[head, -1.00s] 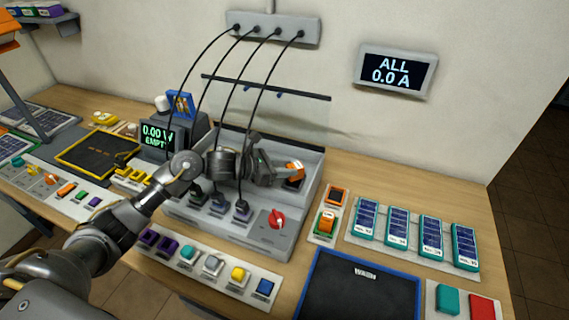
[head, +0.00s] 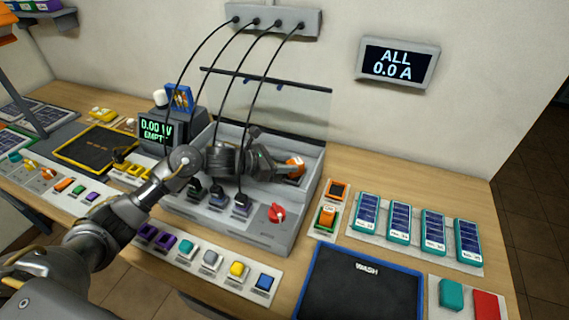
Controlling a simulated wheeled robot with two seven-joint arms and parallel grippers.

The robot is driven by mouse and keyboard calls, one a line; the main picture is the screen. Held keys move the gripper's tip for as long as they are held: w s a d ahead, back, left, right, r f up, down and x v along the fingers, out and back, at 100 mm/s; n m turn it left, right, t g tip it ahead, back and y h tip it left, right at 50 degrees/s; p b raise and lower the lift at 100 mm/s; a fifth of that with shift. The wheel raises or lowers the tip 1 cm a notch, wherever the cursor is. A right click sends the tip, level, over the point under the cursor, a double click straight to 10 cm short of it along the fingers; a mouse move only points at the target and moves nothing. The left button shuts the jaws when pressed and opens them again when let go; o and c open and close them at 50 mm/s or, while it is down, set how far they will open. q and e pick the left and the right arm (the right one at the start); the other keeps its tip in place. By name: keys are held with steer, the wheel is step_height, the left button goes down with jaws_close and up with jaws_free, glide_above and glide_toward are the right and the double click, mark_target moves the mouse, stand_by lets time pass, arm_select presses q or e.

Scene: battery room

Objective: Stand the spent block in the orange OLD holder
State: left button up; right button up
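My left gripper (head: 283,160) reaches over the grey charger (head: 254,229). Its fingers look spread, with an orange-topped block (head: 295,167) at their tips, in the charger's right end; whether they touch it I cannot tell. A small white plate right of the charger carries an empty-looking orange holder (head: 338,190) and, in front of it, a green holder (head: 325,225) with an orange-topped block (head: 328,211) standing in it. The holder lettering is too small to read. My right gripper is out of view.
Black cables hang from the wall box (head: 272,21) to the charger, close to my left arm. A red knob (head: 277,213) sits on the charger's front. Teal blocks (head: 399,224) stand at right, behind the blue-edged WASH mat (head: 361,285). A row of coloured blocks lines the front.

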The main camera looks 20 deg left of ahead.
arm_select(q)
steer(key=o, duration=0.3)
steer(key=shift+s+f, duration=0.15)
steer(key=shift+f, duration=0.3)
steer(key=shift+d, duration=0.1)
steer(key=shift+r+p, duration=0.55)
steer(key=shift+p, duration=0.35)
steer(key=shift+s+a, duration=0.1)
steer(key=shift+a, duration=0.2)
steer(key=b+v, duration=0.3)
steer(key=v, duration=0.8)
steer(key=shift+a+r+b, duration=0.2)
steer(key=shift+r+b, duration=0.1)
steer(key=shift+r, duration=0.25)
